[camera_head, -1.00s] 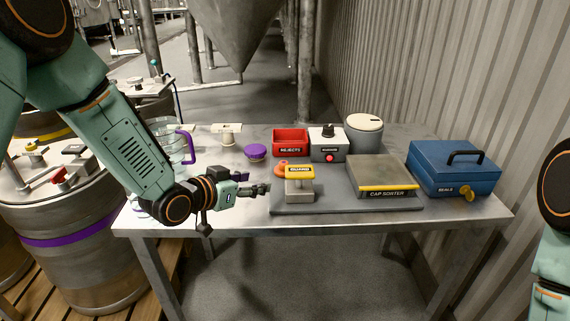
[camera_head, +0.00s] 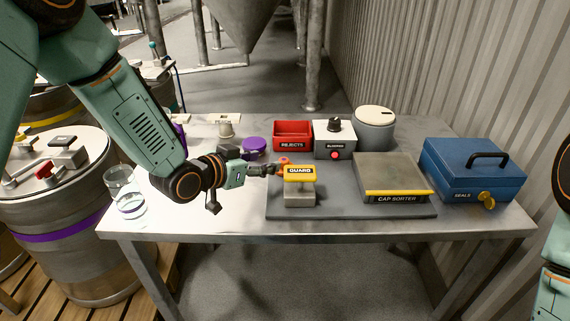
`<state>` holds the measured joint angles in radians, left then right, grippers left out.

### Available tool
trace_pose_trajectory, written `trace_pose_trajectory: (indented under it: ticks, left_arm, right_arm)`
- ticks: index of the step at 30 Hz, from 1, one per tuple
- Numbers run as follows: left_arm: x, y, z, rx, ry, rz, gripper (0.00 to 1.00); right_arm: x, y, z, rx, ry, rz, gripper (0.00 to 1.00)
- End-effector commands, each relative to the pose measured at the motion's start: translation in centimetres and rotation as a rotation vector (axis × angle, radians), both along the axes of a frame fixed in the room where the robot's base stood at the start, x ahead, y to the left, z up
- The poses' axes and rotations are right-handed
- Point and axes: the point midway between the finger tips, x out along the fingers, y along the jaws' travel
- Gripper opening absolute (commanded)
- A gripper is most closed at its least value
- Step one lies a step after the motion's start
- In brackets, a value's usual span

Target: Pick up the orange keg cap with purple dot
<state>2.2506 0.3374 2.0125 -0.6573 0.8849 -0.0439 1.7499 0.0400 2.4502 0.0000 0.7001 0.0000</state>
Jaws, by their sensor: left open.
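An orange cap (camera_head: 284,161) sits on the grey mat behind the post with the yellow GUARD top (camera_head: 300,173). Only a small part of it shows between the guard and my fingers, and no purple dot can be made out. My left gripper (camera_head: 272,169) is open, with its dark fingertips right at the cap and the guard's left edge. I cannot tell whether the fingers touch or straddle the cap. My right gripper is out of view; only part of that arm shows at the right edge.
A CAP SORTER box (camera_head: 392,178) shares the mat (camera_head: 345,206). Behind stand a red REJECTS bin (camera_head: 292,135), a button box (camera_head: 334,145) and a lidded grey pot (camera_head: 373,130). A blue SEALS case (camera_head: 472,170) is at right. A purple cap (camera_head: 254,144) lies behind my gripper.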

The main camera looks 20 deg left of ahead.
Motion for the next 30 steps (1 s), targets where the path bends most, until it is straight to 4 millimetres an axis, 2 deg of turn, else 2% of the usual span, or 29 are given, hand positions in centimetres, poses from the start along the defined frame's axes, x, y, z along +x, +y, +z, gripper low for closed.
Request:
trace_pose_trajectory:
  ticks: [8, 15, 25, 30]
  left_arm:
    - [2.3, -1.3, -1.5, 0.003, 0.0, -0.002, 0.52]
    - [5.3, -2.6, -2.8, 0.003, -0.001, -0.002, 0.52]
    - [6.2, -2.9, -2.9, 0.0, 0.001, 0.0, 0.52]
    - [6.2, -2.9, -2.9, 0.0, 0.0, 0.0, 0.39]
  right_arm:
    - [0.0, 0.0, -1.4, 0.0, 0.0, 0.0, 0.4]
    - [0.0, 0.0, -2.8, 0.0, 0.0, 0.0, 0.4]
    - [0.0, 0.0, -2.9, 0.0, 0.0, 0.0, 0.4]
    - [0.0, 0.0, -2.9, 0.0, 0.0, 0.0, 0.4]
